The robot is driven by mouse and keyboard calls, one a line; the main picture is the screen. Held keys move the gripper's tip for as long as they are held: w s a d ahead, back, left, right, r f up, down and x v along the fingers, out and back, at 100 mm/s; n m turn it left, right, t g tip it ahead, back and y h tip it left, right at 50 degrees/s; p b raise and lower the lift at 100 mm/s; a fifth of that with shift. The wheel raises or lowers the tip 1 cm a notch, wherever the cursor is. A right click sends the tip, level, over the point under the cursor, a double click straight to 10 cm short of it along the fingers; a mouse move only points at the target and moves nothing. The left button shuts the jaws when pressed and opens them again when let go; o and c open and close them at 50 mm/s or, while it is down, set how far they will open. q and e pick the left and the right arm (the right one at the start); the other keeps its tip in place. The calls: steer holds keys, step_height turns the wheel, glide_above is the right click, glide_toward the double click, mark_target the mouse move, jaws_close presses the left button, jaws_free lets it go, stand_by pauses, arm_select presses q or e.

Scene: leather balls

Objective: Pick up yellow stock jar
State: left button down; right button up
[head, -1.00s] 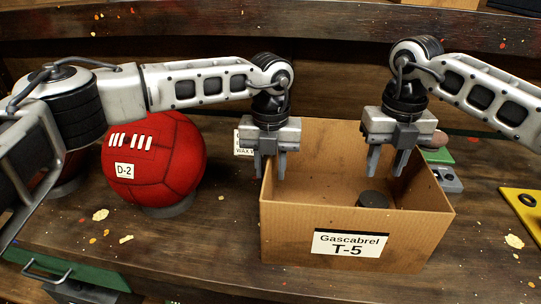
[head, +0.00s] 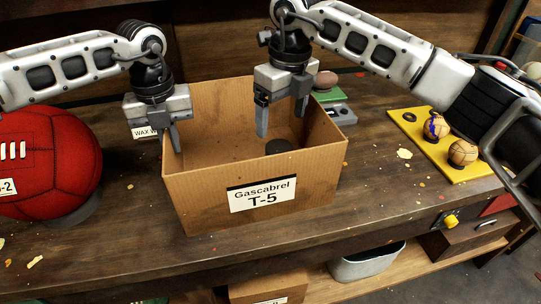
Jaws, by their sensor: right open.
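I see no yellow jar in the head view. A cardboard box (head: 200,195) labelled "Gascabrel T-5" stands open on the bench. A dark round object, perhaps a lid (head: 278,146), is inside it; what is under it is hidden. My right gripper (head: 281,120) is open and empty, with its fingers pointing down over the box opening. My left gripper (head: 160,135) hangs at the box's left rim, with nothing seen in it. Its fingers look apart, though one is hard to make out.
A red leather ball (head: 50,165) stands on a ring at the left. A yellow board (head: 420,135) with two small balls (head: 463,153) lies at the right. A green and grey item (head: 335,112) is behind the box. The bench front is clear.

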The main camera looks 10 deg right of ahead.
mark_target(281, 148)
steer(key=n, duration=0.2)
steer(key=shift+s+d+n+t+y, duration=0.1)
steer(key=shift+d+n+t+y, duration=0.2)
steer(key=shift+d+y, duration=0.1)
steer(key=shift+f+n, duration=0.15)
steer(key=shift+n, duration=0.25)
steer(key=f, duration=0.7)
steer(key=w+a+f, duration=0.1)
steer(key=f, duration=0.3)
steer(key=shift+f, duration=0.3)
steer(key=shift+r, duration=0.1)
steer(key=c, duration=1.2)
